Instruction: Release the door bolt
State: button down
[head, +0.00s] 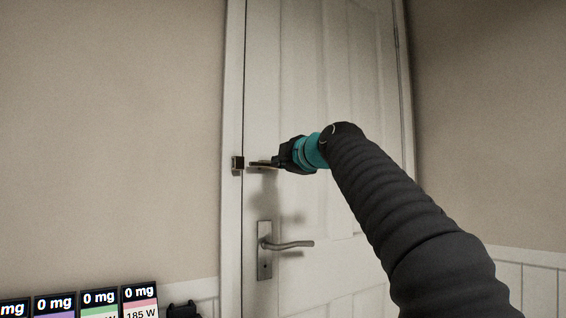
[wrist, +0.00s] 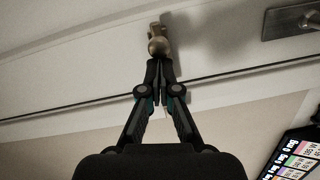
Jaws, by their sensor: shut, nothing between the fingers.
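The white door (head: 300,110) is shut in its frame in the head view. A small dark metal bolt keeper (head: 237,165) sits on the left jamb, above the door handle. The brass-coloured bolt knob (wrist: 158,46) shows in the wrist view, right at my fingertips. My gripper (wrist: 158,72) is shut and empty, with its tips touching or almost touching the knob. In the head view my gripper (head: 262,164) reaches left to just right of the keeper. It covers much of the bolt there, so the bar's position cannot be told.
A lever handle (head: 290,245) on a metal plate is below the bolt; the plate (wrist: 292,20) also shows in the wrist view. Coloured label screens (head: 98,302) stand at the lower left. Bare wall lies left of the door.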

jog(key=shift+s+a+r, duration=0.15)
jog(key=shift+s+a, duration=0.15)
jog(key=shift+s, duration=0.1)
jog(key=s+d+b, duration=0.3)
jog(key=s, duration=0.7)
jog(key=shift+s+r, duration=0.2)
jog(key=shift+r, duration=0.25)
jog(key=shift+d, duration=0.1)
